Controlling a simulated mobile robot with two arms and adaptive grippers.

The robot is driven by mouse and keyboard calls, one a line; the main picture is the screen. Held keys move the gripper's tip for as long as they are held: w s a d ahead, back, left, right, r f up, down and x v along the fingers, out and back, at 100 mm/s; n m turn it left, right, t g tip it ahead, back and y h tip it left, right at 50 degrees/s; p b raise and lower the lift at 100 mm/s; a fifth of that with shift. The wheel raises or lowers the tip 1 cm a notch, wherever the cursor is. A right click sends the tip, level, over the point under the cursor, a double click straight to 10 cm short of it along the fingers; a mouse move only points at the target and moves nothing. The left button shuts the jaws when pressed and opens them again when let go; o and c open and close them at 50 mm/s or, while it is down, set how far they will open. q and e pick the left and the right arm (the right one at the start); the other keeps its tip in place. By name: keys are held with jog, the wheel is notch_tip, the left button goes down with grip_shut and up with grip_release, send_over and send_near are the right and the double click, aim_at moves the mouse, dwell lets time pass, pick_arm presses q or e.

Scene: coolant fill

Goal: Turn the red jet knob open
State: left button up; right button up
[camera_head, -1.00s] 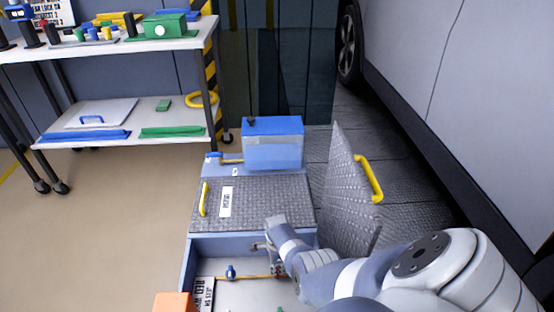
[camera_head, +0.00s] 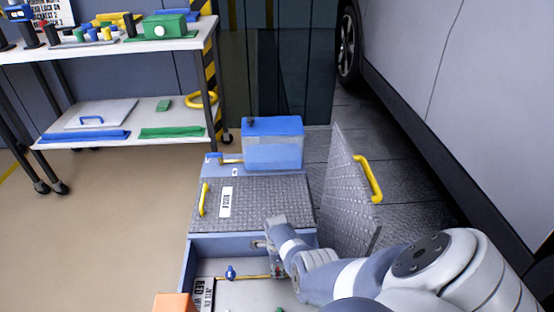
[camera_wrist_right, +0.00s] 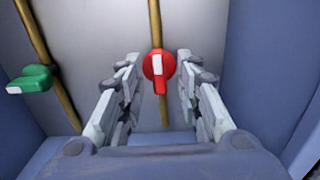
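The red jet knob (camera_wrist_right: 159,66) sits on a brass pipe in the right wrist view. Its handle, with a white mark, lies along the pipe. My right gripper (camera_wrist_right: 157,64) is open, with one finger on each side of the knob and a visible gap to each. My left gripper is not in view.
A green knob (camera_wrist_right: 32,79) sits on another pipe to the left. A blue knob (camera_head: 230,272) is in the bay (camera_head: 186,268). A blue-topped tank (camera_head: 272,145) stands behind.

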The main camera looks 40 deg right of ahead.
notch_tip(320, 180, up, 12)
dwell(1.1)
dwell(0.5)
